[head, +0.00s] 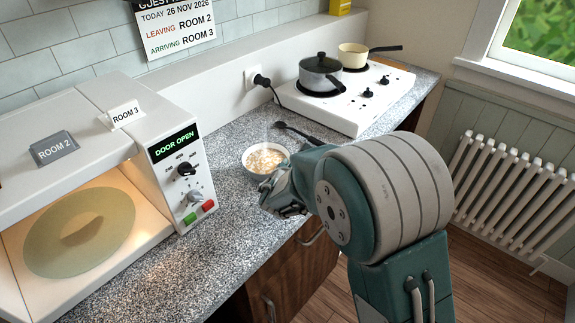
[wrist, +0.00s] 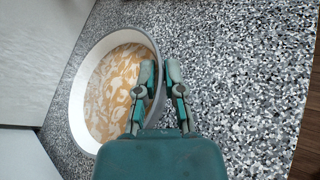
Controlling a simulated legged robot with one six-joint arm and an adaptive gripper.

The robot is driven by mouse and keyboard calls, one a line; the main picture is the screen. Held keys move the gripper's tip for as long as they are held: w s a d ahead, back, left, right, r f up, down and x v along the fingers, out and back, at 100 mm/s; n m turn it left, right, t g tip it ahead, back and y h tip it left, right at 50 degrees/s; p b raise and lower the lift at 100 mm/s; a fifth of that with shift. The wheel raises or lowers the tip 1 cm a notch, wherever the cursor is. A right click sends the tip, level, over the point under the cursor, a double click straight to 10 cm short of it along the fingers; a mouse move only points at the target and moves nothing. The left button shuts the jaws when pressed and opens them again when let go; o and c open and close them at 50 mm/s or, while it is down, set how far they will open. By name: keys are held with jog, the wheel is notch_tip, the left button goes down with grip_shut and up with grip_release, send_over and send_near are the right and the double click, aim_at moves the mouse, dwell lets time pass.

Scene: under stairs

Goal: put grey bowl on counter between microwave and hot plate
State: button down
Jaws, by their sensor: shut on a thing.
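The grey bowl (head: 248,172) holds a pale, lumpy food and is upright at the counter (head: 225,225), between the microwave (head: 160,150) and the hot plate (head: 345,112). My gripper (head: 284,183) reaches it from the right. In the wrist view the bowl (wrist: 77,95) has its right rim between the two fingers of my gripper (wrist: 160,82), which is shut on it. One finger is inside over the food, the other outside. I cannot tell whether the bowl's base touches the counter. The microwave's display reads DOOR OPEN, and its lit inside shows a turntable.
A lidded grey pot (head: 320,75) and a cream pan (head: 353,55) stand on the hot plate. A dark spoon (head: 296,132) lies behind the bowl. ROOM 2 (head: 55,149) and ROOM 3 (head: 126,114) signs are on the microwave. Counter in front of the bowl is clear.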

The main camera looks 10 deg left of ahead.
jog(key=c, duration=0.8)
grip_release()
jog(key=shift+o, duration=0.2)
jog(key=v, duration=1.2)
jog(key=shift+d, duration=0.1)
